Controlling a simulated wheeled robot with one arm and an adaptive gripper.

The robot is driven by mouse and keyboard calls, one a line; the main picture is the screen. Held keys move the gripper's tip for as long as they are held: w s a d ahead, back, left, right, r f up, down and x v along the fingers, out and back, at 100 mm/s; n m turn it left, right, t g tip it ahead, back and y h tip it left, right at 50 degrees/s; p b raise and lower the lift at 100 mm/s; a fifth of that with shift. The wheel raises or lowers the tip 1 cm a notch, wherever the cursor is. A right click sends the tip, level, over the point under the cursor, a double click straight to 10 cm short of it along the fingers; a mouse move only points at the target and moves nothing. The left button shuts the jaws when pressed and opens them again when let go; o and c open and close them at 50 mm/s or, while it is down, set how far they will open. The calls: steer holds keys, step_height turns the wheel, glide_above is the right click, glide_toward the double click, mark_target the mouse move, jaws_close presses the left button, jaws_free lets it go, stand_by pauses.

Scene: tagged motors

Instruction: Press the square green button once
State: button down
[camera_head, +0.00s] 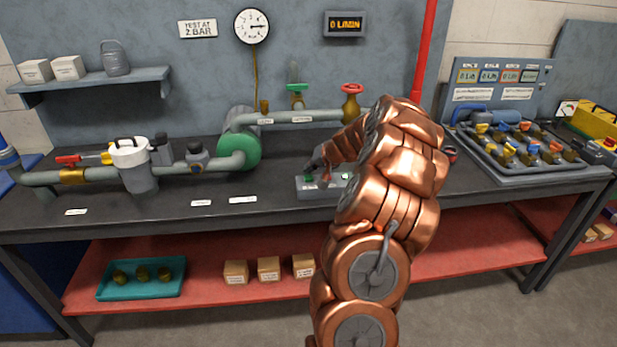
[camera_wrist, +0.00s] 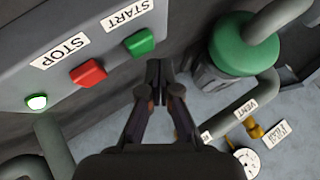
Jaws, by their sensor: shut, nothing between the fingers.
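The square green button (camera_wrist: 139,42) is on a grey control box beside the START label (camera_wrist: 127,14) in the wrist view. My gripper (camera_wrist: 161,68) is shut and empty, with its fingertips just to the lower right of the green button. I cannot tell whether they touch it. The square red button (camera_wrist: 88,73) lies to the left beside the STOP label (camera_wrist: 60,50). In the head view the control box (camera_head: 308,192) sits on the bench, with my gripper above it, and my arm hides its right part.
A round lit lamp (camera_wrist: 37,101) is on the same box. A grey pipe with a green pump (camera_head: 240,150) stands behind and left of it. A tray of valves (camera_head: 525,150) is at the right. The bench front left of the box is mostly clear.

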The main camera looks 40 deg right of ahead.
mark_target(310, 177)
steer(key=shift+r+p, duration=1.05)
steer(key=shift+r, duration=1.5)
